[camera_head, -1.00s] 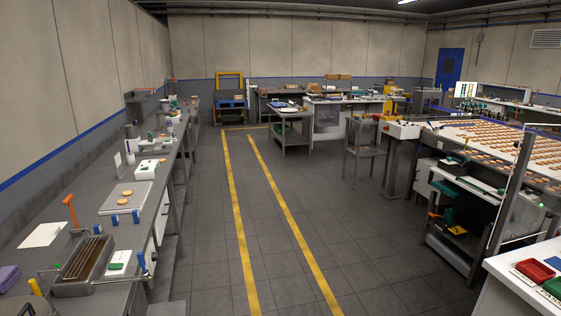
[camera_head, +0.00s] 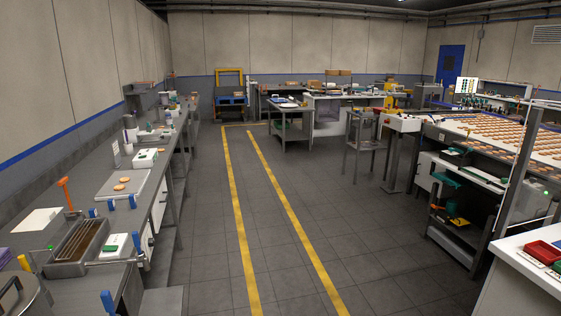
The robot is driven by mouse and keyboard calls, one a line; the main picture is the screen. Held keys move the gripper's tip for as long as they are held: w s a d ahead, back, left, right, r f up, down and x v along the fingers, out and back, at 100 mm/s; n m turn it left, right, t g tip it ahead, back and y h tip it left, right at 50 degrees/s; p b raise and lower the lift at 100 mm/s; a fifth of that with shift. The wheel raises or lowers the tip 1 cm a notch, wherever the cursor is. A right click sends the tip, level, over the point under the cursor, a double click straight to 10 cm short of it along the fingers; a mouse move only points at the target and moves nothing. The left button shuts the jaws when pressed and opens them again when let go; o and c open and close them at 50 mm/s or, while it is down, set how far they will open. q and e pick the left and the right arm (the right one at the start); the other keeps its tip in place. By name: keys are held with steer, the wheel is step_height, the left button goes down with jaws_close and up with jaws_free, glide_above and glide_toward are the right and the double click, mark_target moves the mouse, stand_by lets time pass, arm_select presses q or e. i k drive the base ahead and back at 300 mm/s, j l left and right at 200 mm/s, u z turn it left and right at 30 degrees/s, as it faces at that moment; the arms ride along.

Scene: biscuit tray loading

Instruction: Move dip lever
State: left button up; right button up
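Neither of my grippers shows in the head view. On the left bench, a grey trough (camera_head: 68,269) holds something brown under thin bars, perhaps the dip station. An orange-handled lever (camera_head: 65,184) stands upright behind the trough, close to its far side. I cannot tell for certain whether this is the dip lever. A blue handle (camera_head: 107,302) stands in front of the trough to the right, and a yellow handle (camera_head: 24,263) stands at its left.
A white box with a green top (camera_head: 117,246) and a scale-like plate with biscuits (camera_head: 107,184) are on the left bench. A round grey vessel (camera_head: 30,300) is at the lower left. The floor aisle (camera_head: 236,240) between yellow lines is clear. A biscuit table (camera_head: 447,137) is at right.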

mark_target(62, 182)
steer(key=u, duration=1.6)
steer(key=i+l+u, duration=0.1)
steer(key=l+u, duration=0.3)
steer(key=i+l+u, duration=0.1)
steer(key=u, duration=0.35)
steer(key=l+u, duration=0.4)
